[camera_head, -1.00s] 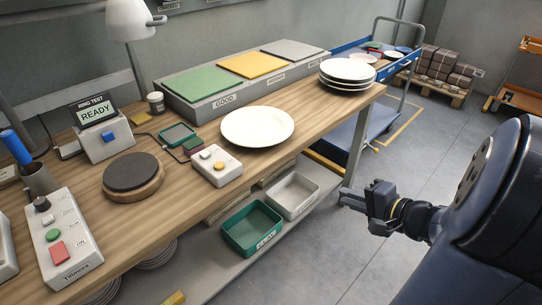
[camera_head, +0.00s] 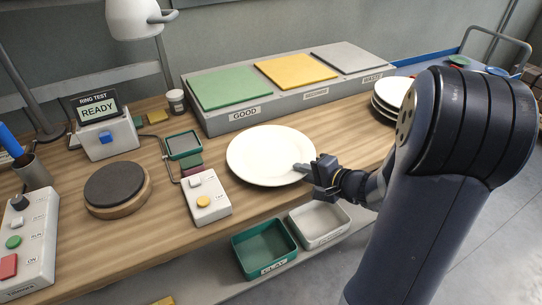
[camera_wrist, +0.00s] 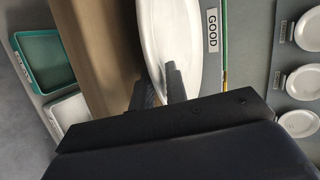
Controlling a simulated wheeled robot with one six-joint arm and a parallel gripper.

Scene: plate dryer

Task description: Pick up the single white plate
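The single white plate (camera_head: 265,153) lies flat on the wooden bench in the head view. It also fills the upper middle of the wrist view (camera_wrist: 172,35), cut off by the top edge. My gripper (camera_head: 306,171) is at the plate's right, near rim in the head view, with one finger over the plate. In the wrist view the two fingers of my gripper (camera_wrist: 158,88) stand apart, with the plate's rim between or just ahead of them. I cannot tell whether they touch it. The lower finger is mostly hidden in the head view.
A stack of white plates (camera_head: 388,94) stands behind my arm. A block with green (camera_head: 230,87), yellow (camera_head: 296,70) and grey (camera_head: 351,57) pads lies behind the plate. A button box (camera_head: 206,198) is close at its left. Green (camera_head: 264,249) and white (camera_head: 319,222) bins sit below.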

